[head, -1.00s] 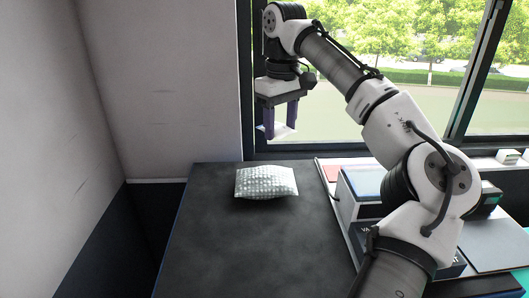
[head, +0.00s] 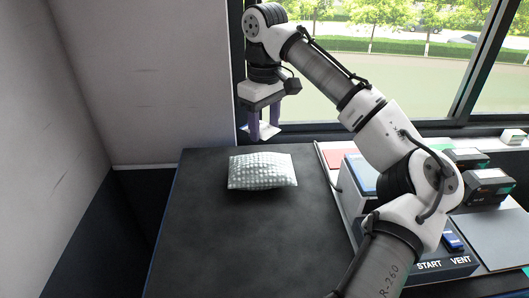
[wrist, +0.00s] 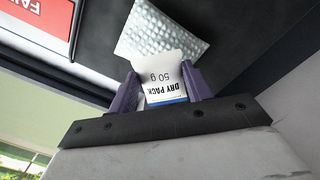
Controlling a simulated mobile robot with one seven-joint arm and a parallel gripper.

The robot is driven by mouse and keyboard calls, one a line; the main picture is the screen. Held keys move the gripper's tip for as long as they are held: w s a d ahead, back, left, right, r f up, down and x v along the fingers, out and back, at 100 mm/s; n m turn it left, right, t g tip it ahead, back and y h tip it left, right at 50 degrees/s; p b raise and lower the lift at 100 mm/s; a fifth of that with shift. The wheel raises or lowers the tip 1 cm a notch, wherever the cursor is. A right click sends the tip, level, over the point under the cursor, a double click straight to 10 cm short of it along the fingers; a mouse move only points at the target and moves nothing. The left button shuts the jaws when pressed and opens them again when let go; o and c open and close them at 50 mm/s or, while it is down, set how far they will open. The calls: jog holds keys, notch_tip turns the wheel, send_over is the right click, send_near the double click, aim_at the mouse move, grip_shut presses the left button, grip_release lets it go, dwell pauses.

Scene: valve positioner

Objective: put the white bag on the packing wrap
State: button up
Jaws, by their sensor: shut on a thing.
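The white bag (wrist: 164,75), printed "DRY PACK 50 g", is between the two purple fingers of my gripper (wrist: 165,88) in the wrist view. My gripper (head: 264,130) is shut on it; in the head view only a small part of the bag (head: 266,131) shows below the fingers. The packing wrap (head: 262,171) is a silvery bubble-textured pad lying flat on the dark table. It also shows in the wrist view (wrist: 158,34), partly covered by the bag. My gripper appears in the air above and behind the wrap, with the bag apart from it.
The dark table top (head: 235,240) is bare around the wrap. A unit with START and VENT labels (head: 445,262) and several dark boxes stand to the right. A window (head: 385,80) is behind, and a pale wall (head: 110,80) is at the left.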

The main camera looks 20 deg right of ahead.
aim_at(265, 163)
jog(key=shift+f+p, duration=0.4)
jog(key=shift+f, duration=3.5)
jog(key=shift+f, duration=0.2)
jog(key=o, duration=0.9)
jog(key=shift+o, duration=0.3)
jog(key=shift+r, duration=0.15)
notch_tip(265, 163, up, 12)
jog(key=shift+r+b, duration=0.1)
jog(key=shift+b, duration=0.25)
